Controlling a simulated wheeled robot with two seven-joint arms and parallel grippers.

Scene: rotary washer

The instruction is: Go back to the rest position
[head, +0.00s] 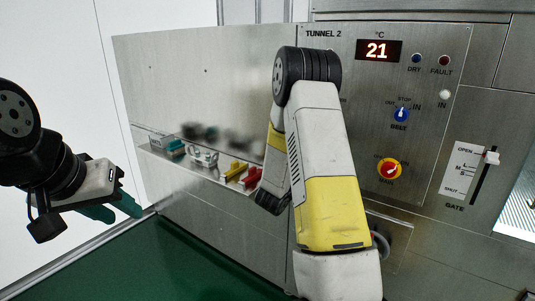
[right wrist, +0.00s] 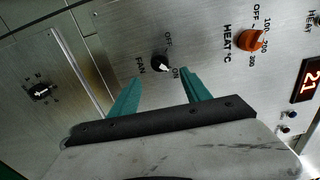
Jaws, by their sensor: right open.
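My left gripper (head: 118,208) is at the left of the head view, with teal fingers pointing right over the green floor. No object shows at its fingers, and I cannot tell how far apart they are. My right arm (head: 325,150) stands across the middle of the head view, in front of the steel panel, and its gripper is hidden there. In the right wrist view my right gripper (right wrist: 161,78) is open. Its two teal fingers are apart, with a black FAN knob (right wrist: 159,63) showing between their tips. I cannot tell whether they touch it.
The TUNNEL 2 panel (head: 440,125) has a display reading 21, a blue knob (head: 401,115), a red-yellow knob (head: 389,169) and a GATE slider (head: 491,158). A shelf (head: 208,176) with small coloured parts is left of my right arm. An orange HEAT knob (right wrist: 252,40) is near my right gripper.

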